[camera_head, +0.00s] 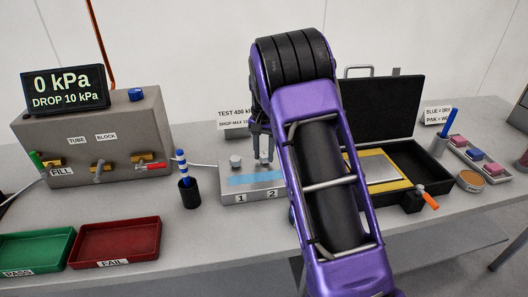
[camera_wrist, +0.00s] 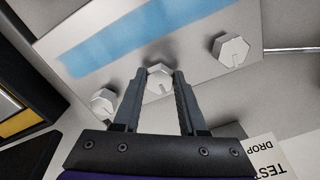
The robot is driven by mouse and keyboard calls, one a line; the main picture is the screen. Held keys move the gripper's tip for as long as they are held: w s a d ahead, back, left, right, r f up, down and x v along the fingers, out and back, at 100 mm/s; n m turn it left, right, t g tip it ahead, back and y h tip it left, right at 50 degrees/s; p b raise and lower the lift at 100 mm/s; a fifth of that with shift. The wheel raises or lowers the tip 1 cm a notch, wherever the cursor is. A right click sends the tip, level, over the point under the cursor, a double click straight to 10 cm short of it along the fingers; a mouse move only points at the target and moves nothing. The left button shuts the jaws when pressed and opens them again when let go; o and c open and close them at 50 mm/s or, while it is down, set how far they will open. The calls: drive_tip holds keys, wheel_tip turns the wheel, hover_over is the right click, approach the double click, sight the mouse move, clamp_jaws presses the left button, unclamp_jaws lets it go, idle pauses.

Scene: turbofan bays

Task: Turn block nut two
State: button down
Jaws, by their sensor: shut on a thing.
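The grey metal block (camera_head: 232,196) stands on the table, with a blue strip along its top and labels 1 and 2 on its front. Block nut two (camera_wrist: 159,78) is a silver hex nut, the middle of three in the wrist view. My gripper (camera_wrist: 160,80) is shut on it, one finger on each side. In the head view my gripper (camera_head: 263,160) points down at the block above label 2. Nut one (camera_head: 235,161) stands to its left, and shows at the right in the wrist view (camera_wrist: 231,50). The third nut (camera_wrist: 102,101) is hidden by my arm in the head view.
A TEST sign (camera_head: 233,118) stands behind the block. A cup (camera_head: 189,192) with a blue-striped stick is to its left. An open black case (camera_head: 420,165) is at right. Green (camera_head: 14,267) and red (camera_head: 146,226) trays lie at front left, below a gauge box (camera_head: 60,125).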

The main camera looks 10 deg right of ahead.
sight(264, 155)
idle(0.4)
drive_tip(key=shift+c, duration=2.3)
unclamp_jaws()
wheel_tip(264, 155, up, 18)
drive_tip(key=shift+f, duration=0.25)
